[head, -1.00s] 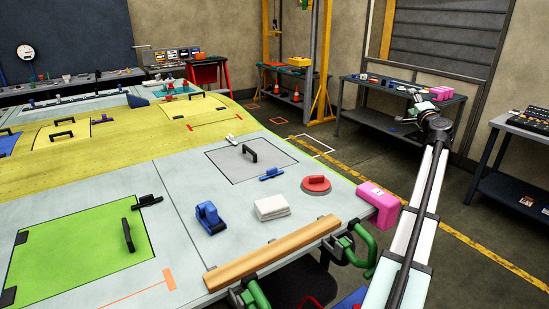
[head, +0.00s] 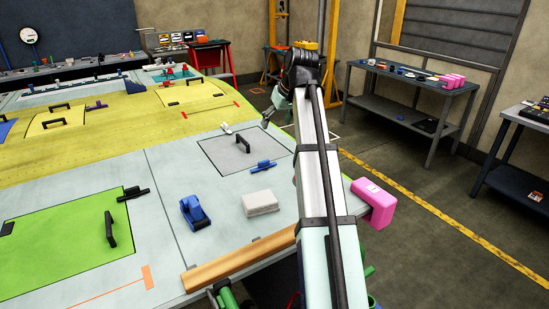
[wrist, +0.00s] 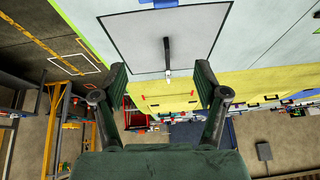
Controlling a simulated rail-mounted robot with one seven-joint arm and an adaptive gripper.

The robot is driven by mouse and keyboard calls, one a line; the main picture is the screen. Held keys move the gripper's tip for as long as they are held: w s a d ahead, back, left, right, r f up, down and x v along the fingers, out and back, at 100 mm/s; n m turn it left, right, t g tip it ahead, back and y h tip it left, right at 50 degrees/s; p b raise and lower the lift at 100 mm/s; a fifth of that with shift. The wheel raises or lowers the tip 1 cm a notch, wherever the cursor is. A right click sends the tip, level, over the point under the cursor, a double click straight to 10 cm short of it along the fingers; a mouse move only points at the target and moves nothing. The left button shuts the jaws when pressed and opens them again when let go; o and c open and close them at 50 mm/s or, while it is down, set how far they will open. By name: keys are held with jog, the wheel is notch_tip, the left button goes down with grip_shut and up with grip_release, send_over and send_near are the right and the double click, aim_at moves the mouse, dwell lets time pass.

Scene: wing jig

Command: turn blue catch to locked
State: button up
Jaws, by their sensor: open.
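The blue catch (head: 263,166) lies at the near edge of the grey square panel (head: 225,156), on the pale wing surface. In the wrist view a bit of blue (wrist: 160,3) shows at the top edge, beyond the grey panel (wrist: 130,38). A black handle (head: 243,144) stands on the panel. A white catch (head: 226,128) sits at the panel's far edge. My gripper (head: 266,121) is by the panel's far right corner, apart from the blue catch. In the wrist view my gripper (wrist: 160,75) is open, with nothing between its fingers.
A blue clamp-like tool (head: 195,214) and a white block (head: 261,203) stand on the near wing surface. A wooden strip (head: 235,259) runs along the front edge. A pink block (head: 374,203) is at the right corner. A green panel (head: 65,250) lies at left.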

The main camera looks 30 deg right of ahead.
jog(key=s+a+g, duration=0.1)
jog(key=s+a, duration=0.1)
jog(key=p, duration=0.4)
send_near(264, 161)
jog(key=shift+n, duration=0.3)
jog(key=x, duration=0.9)
jog(key=shift+w, duration=0.15)
jog(key=c, duration=1.2)
